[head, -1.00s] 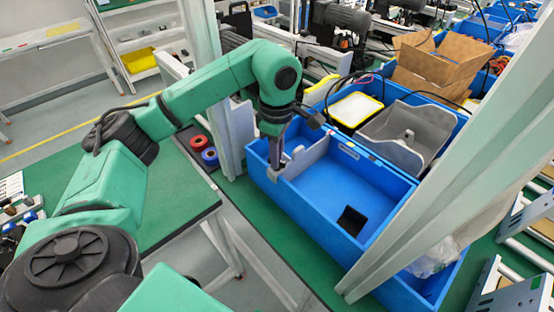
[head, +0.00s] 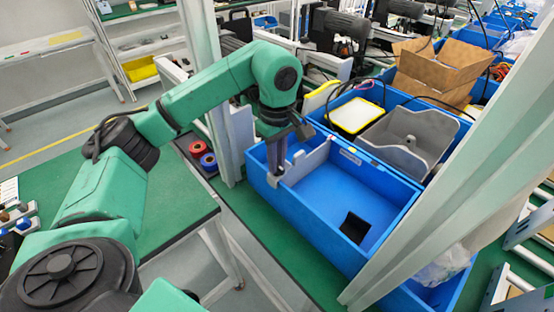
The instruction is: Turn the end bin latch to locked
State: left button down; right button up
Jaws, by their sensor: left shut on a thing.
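The blue end bin (head: 340,195) stands on the green bench right of my left arm, with a grey divider (head: 308,161) across its near-left part. My left gripper (head: 274,171) points down at the bin's left end, with its fingers at the rim. It is shut on a small grey piece (head: 273,181) there, which seems to be the latch. The fingers and wrist hide most of it, so I cannot tell its angle. My right gripper is out of view.
A slanted pale post (head: 455,165) crosses in front of the bin's right side. Another upright post (head: 203,70) stands close behind my left forearm. Red and blue rolls (head: 203,155) lie left of the bin. A grey tray (head: 408,138) sits behind it.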

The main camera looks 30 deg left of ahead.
pick_arm(q)
jog(key=shift+w+r, duration=0.1)
jog(key=shift+r, duration=0.1)
jog(key=c, duration=0.8)
grip_release()
jog(key=shift+f, duration=0.1)
jog(key=shift+c, duration=0.2)
notch_tip(320, 180, up, 4)
jog(key=shift+f, duration=0.15)
notch_tip(320, 180, up, 11)
jog(key=p, duration=0.3)
